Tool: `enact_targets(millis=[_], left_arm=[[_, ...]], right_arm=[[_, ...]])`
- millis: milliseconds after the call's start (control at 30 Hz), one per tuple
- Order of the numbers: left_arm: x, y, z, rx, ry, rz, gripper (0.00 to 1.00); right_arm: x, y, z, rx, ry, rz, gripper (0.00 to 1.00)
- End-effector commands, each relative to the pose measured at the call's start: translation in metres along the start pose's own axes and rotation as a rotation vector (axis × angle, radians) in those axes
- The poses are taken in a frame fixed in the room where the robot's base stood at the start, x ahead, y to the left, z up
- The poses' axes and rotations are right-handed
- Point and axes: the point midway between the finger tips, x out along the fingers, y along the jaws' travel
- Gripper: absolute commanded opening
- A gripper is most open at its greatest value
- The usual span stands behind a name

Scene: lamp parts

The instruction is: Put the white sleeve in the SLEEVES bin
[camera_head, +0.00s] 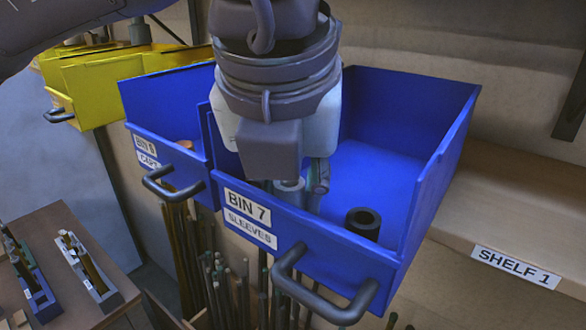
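The blue SLEEVES bin, labelled BIN 7 (425,215), stands open in the middle of the head view. A black sleeve (363,222) stands upright inside the bin. My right gripper is not in view.
The blue BIN 6 (165,100) adjoins on the left, with yellow bins (105,85) beyond it. BIN 7 has a dark front handle (325,292). A wooden shelf marked SHELF 1 (520,215) lies right. Many rods stand below the bins. The bin's right floor is mostly clear.

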Motion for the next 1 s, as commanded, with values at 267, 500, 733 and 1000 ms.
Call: enact_targets(millis=[267, 500, 733, 1000], left_arm=[[-0.001, 0.0, 0.0, 0.0, 0.0, 0.0, 0.34], [-0.016, -0.001, 0.001, -0.002, -0.004, -0.001, 0.34], [-0.068, -0.001, 0.0, -0.002, -0.004, -0.002, 0.34], [-0.115, 0.0, 0.001, -0.002, -0.003, 0.001, 0.34]], right_arm=[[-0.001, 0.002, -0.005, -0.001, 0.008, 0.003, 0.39], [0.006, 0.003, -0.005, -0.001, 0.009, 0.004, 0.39], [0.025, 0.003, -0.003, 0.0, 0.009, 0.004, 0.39], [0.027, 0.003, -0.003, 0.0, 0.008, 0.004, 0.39]])
